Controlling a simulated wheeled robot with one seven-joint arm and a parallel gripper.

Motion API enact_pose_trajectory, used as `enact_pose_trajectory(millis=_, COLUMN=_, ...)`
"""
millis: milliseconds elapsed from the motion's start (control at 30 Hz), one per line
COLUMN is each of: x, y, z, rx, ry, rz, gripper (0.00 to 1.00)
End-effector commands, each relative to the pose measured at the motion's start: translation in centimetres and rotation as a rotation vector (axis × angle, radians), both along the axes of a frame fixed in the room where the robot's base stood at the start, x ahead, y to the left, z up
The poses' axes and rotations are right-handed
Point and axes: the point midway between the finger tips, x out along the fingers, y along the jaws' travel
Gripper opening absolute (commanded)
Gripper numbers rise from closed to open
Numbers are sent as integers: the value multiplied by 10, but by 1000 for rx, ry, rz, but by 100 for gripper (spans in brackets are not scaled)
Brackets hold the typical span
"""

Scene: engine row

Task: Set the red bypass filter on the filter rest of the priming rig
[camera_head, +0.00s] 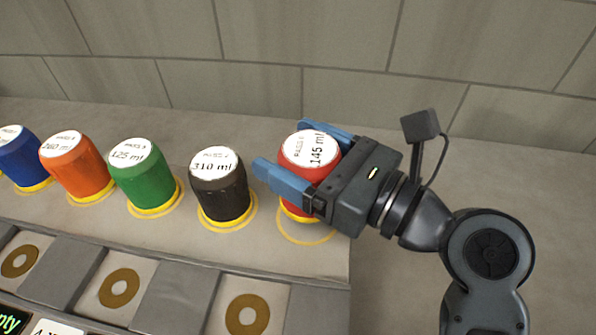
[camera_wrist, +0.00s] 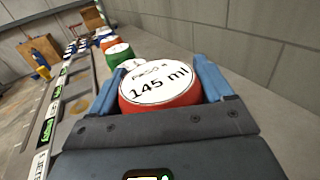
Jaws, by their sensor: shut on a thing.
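The red bypass filter (camera_head: 305,172) has a white top label reading 145 ml. It stands roughly upright above a yellow ring marked on the ledge, seemingly a little raised from it. My gripper (camera_head: 305,160) is shut on it, with one blue finger on each side. In the wrist view the red filter (camera_wrist: 160,88) fills the space between the blue fingers. I cannot make out which place is the filter rest of the priming rig; no rig is clearly in view.
A black filter (camera_head: 221,186) labelled 310 ml stands just left of the red one. Green (camera_head: 145,176), orange (camera_head: 77,167) and blue (camera_head: 22,160) filters follow leftward. Recessed bays with brass rings (camera_head: 120,288) run along the front. A block wall (camera_head: 280,50) stands behind.

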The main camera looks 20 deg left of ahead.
Motion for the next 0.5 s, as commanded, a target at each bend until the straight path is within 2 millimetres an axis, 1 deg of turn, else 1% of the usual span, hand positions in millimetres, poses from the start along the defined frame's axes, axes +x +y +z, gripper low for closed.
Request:
enact_pose_trajectory(millis=67, x=1, y=0, z=-6, rx=1, ry=1, rz=0, gripper=32)
enact_pose_trajectory(millis=200, x=1, y=0, z=-27, rx=1, ry=3, rz=-1, gripper=32)
enact_pose_trajectory(millis=300, x=0, y=0, z=-36, rx=1, ry=1, rz=0, gripper=32)
enact_pose_trajectory(millis=500, x=1, y=0, z=-39, rx=2, ry=-1, rz=-1, gripper=32)
